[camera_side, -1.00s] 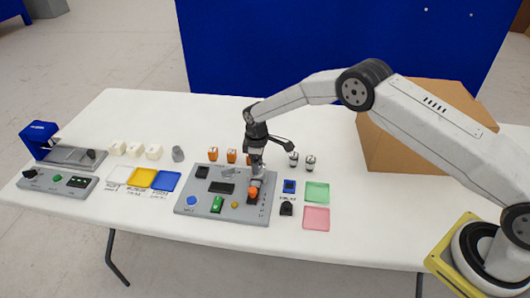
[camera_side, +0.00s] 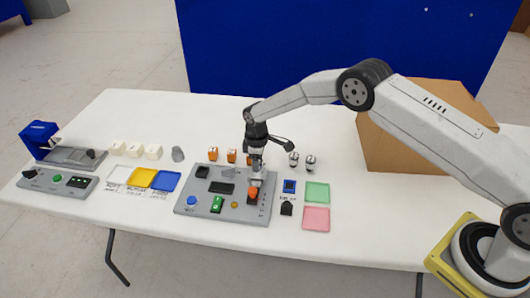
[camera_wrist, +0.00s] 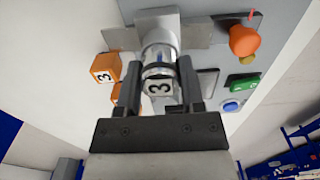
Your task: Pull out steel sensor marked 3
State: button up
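The steel sensor marked 3 (camera_wrist: 159,62) is a shiny cylinder with a white number tag, in the middle of the wrist view. My gripper (camera_wrist: 159,80) has a finger on each side of it and looks shut on it. Its far end meets a grey cross-shaped fixture (camera_wrist: 195,33); I cannot tell whether it is still seated. In the side view my gripper (camera_side: 256,170) points down over the right back part of the grey panel (camera_side: 190,205), just behind an orange knob (camera_side: 253,192). The sensor is small and partly hidden there.
Orange numbered blocks (camera_side: 213,154) stand behind the panel. Two other metallic pieces (camera_side: 294,158) stand right of my gripper. Green (camera_side: 317,191) and pink (camera_side: 316,218) trays lie right of the panel. A cardboard box (camera_side: 400,140) stands at the back right. The front table strip is clear.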

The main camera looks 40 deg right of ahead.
grip_shut()
jog(key=shift+r, duration=0.8)
jog(key=shift+r, duration=0.35)
jog(key=shift+r, duration=0.35)
jog(key=shift+r, duration=0.35)
jog(key=shift+r, duration=0.7)
jog(key=shift+r, duration=0.35)
jog(key=shift+r, duration=0.15)
